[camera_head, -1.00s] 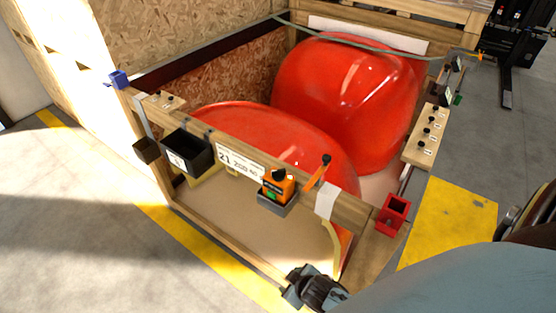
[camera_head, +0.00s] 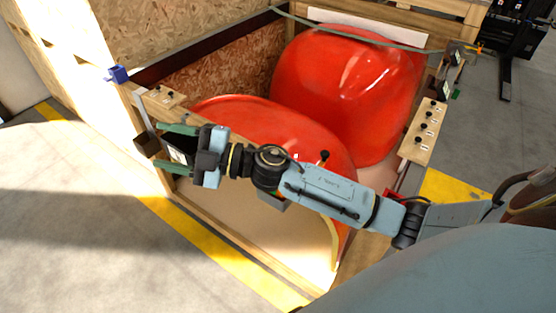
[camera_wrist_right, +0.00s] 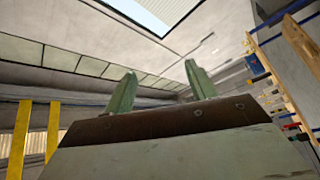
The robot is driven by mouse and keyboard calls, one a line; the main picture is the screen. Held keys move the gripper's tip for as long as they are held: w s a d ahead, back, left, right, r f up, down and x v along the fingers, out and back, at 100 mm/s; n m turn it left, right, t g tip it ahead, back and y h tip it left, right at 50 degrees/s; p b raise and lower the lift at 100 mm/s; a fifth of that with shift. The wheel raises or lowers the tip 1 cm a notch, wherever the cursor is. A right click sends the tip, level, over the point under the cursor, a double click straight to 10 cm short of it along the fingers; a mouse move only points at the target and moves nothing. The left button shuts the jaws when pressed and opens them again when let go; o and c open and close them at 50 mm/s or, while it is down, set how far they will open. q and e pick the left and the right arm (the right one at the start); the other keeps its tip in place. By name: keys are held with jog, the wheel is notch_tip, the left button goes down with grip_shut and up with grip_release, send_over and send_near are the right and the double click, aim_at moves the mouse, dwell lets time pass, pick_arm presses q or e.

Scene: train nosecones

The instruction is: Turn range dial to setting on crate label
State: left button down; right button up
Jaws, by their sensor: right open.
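The wooden crate (camera_head: 250,248) holds two glossy red nosecones (camera_head: 345,90). My right arm lies across the crate's front rail and hides the orange device with the dial and the large white label; only part of the grey holder (camera_head: 274,201) shows below the arm. My right gripper (camera_head: 160,147) is open at the rail's left end, its green fingers spread above and below the black box (camera_head: 181,152), which has a small white tag. I cannot tell whether they touch it. In the right wrist view, the open fingers (camera_wrist_right: 160,72) have nothing between them. My left gripper is out of view.
A blue clip (camera_head: 117,74) sits at the crate's left corner, with a small brown box (camera_head: 147,145) below. A wooden board with black knobs (camera_head: 424,130) is on the right rail. Open floor (camera_head: 80,230) lies at left; a forklift (camera_head: 515,35) stands at back right.

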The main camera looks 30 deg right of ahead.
jog(key=s+d+f+n+g+h, duration=0.3)
jog(key=f+n+g+h, duration=0.15)
jog(key=n+g, duration=0.7)
jog(key=w+d+m+g+h, duration=0.1)
jog(key=w+d+m+h, duration=0.1)
jog(key=d+h, duration=1.4)
jog(key=d+f+y, duration=0.1)
jog(key=f, duration=0.3)
jog(key=d+f+y+p, duration=0.1)
jog(key=f+y, duration=0.1)
jog(key=f, duration=0.2)
jog(key=d+f+y, duration=0.1)
jog(key=d+f, duration=0.1)
jog(key=f, duration=0.2)
jog(key=shift+s+y+p, duration=0.15)
jog(key=shift+y+p, duration=0.1)
jog(key=shift+p, duration=0.1)
jog(key=c, duration=1)
